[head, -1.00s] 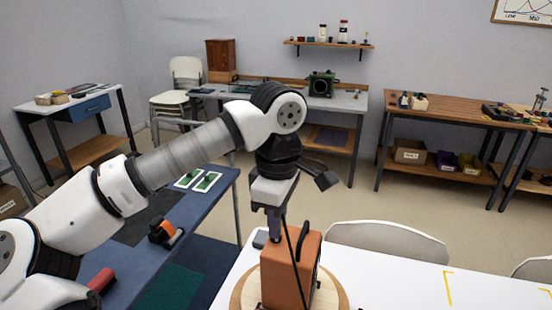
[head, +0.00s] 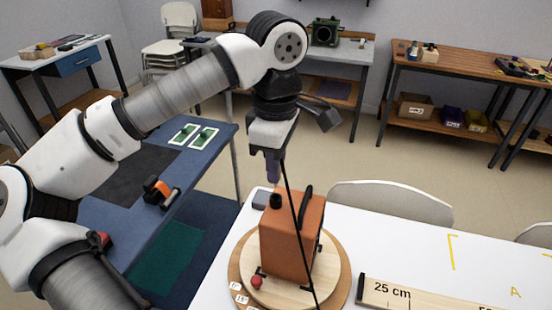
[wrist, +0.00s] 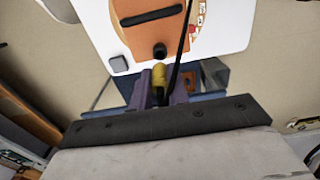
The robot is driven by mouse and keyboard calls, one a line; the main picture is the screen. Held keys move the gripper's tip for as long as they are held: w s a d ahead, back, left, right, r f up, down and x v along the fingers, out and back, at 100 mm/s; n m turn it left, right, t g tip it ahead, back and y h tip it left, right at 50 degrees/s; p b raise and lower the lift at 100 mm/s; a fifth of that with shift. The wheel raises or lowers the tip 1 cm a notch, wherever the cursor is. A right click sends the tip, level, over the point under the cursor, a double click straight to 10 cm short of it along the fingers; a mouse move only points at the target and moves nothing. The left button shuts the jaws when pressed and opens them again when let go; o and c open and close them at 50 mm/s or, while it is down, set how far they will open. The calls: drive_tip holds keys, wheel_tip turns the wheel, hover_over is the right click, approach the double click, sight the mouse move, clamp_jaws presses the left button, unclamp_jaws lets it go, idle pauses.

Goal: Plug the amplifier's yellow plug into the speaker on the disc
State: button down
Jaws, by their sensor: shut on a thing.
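The orange speaker (head: 292,245) with a black handle stands on the round wooden disc (head: 338,290) on the white table. A short black cylinder (head: 275,201) sits at its upper left; it also shows in the wrist view (wrist: 160,50). My gripper (head: 272,181) is just above this cylinder, with a small gap between them. In the wrist view my gripper (wrist: 159,90) is shut on the yellow plug (wrist: 159,76), whose tip points towards the black cylinder. They look apart. A black cable (head: 296,215) hangs down across the speaker. The amplifier cannot be made out for certain.
A small grey block (head: 262,197) lies on the white table (head: 400,240) behind the speaker. A red ball (head: 257,282) is at the disc's front left. A wooden ruler (head: 400,294) lies to the right. A blue table (head: 215,150) stands left; a chair (head: 390,200) is behind.

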drive_tip(key=shift+f+b, duration=1.25)
drive_tip(key=shift+f, duration=0.7)
drive_tip(key=shift+f+b, duration=0.55)
drive_tip(key=shift+b, duration=0.2)
drive_tip(key=c, duration=1.3)
unclamp_jaws()
drive_tip(key=shift+r, duration=0.1)
